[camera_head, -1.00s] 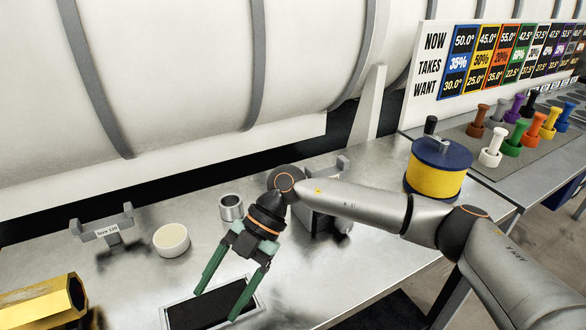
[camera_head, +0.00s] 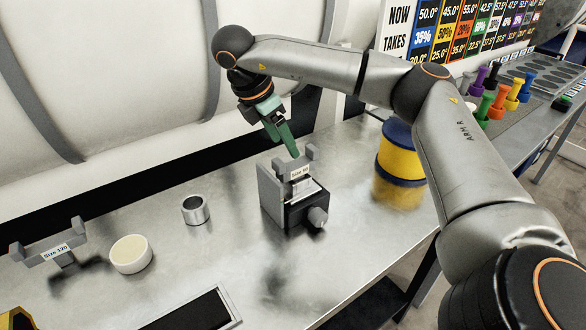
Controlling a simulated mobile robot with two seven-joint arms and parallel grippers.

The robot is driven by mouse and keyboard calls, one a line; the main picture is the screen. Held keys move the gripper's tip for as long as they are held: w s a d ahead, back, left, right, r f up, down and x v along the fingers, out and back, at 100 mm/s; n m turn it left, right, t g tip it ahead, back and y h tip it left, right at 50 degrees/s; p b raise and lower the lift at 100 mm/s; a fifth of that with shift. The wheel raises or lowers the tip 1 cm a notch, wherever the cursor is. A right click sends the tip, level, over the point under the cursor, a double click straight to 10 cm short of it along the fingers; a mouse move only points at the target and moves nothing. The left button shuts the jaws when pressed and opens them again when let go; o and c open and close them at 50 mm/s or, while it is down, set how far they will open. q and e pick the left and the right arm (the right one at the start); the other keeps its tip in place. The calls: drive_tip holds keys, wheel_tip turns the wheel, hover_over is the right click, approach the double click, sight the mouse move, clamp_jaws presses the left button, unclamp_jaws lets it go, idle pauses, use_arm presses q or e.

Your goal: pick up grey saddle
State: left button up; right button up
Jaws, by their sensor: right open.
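A small grey saddle (camera_head: 283,170) with upright prongs and a white size label sits on top of a grey and black clamp block (camera_head: 270,195) in the middle of the bench. My right gripper (camera_head: 287,138), with green fingers, is open just above and behind this saddle, pointing down to the right. One finger overlaps the saddle's upper edge in the picture; I cannot tell if they touch. A second grey saddle (camera_head: 28,256), labelled Size 120, stands at the left on the bench. My left gripper is not in view.
A metal ring (camera_head: 195,210) and a white round cup (camera_head: 131,255) stand left of the clamp block. A black tray (camera_head: 200,315) lies at the front. A blue and yellow spool (camera_head: 398,160) stands at the right, partly behind my arm. The bench in front of the block is clear.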

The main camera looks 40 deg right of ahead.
sight(294, 164)
drive_tip(key=x, duration=0.2)
drive_tip(key=shift+d+f, duration=0.1)
drive_tip(key=shift+f, duration=0.2)
drive_tip(key=p+x, duration=0.1)
drive_tip(key=x, duration=0.3)
drive_tip(key=shift+s+f, duration=0.15)
drive_tip(key=shift+s, duration=0.05)
drive_tip(key=shift+d+f+p, duration=0.15)
drive_tip(key=shift+f+p, duration=0.15)
drive_tip(key=shift+f, duration=0.1)
clamp_jaws()
